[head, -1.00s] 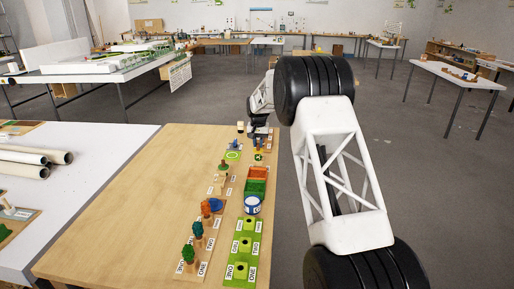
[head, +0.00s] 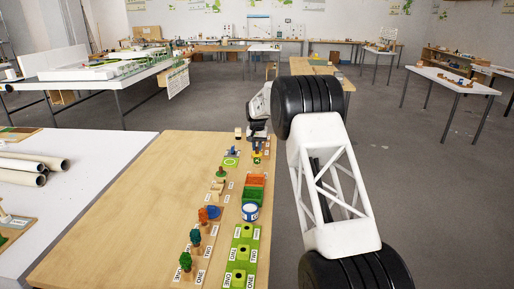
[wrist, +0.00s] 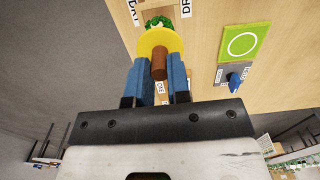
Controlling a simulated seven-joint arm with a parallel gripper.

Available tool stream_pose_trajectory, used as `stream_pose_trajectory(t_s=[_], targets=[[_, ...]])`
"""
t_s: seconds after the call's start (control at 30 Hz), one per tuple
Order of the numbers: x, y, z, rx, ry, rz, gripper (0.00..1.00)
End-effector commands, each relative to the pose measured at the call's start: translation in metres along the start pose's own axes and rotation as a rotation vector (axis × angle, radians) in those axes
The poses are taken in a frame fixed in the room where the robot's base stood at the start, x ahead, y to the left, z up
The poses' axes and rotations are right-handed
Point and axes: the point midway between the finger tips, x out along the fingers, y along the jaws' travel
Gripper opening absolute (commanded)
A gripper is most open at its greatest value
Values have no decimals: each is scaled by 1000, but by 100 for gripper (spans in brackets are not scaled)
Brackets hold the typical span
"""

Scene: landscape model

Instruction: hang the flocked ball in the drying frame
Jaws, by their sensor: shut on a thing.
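My gripper (wrist: 160,80) is shut on the brown stem (wrist: 159,66) of the held piece, with one blue finger on each side. A yellow disc (wrist: 150,42) sits above the fingers on the stem. The green flocked ball (wrist: 158,22) shows past the disc, partly hidden by it. In the head view my gripper (head: 257,146) is low over the far end of the wooden table, with yellow showing at its tip. Two labels, partly cut off and beginning with "DR", flank the ball in the wrist view. I cannot make out the drying frame itself.
A green square with a white ring (wrist: 240,43) and a blue piece (wrist: 235,80) lie right of my gripper. The table's left part (head: 150,220) is clear.

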Motion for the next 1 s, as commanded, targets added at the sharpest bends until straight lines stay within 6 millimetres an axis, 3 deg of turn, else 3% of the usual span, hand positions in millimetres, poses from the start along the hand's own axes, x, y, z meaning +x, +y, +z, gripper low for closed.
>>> stream_pose_trajectory(t_s=[0.37,1.0], targets=[[7,0,0,0,0,0,2],[38,0,0,0,0,0,2]])
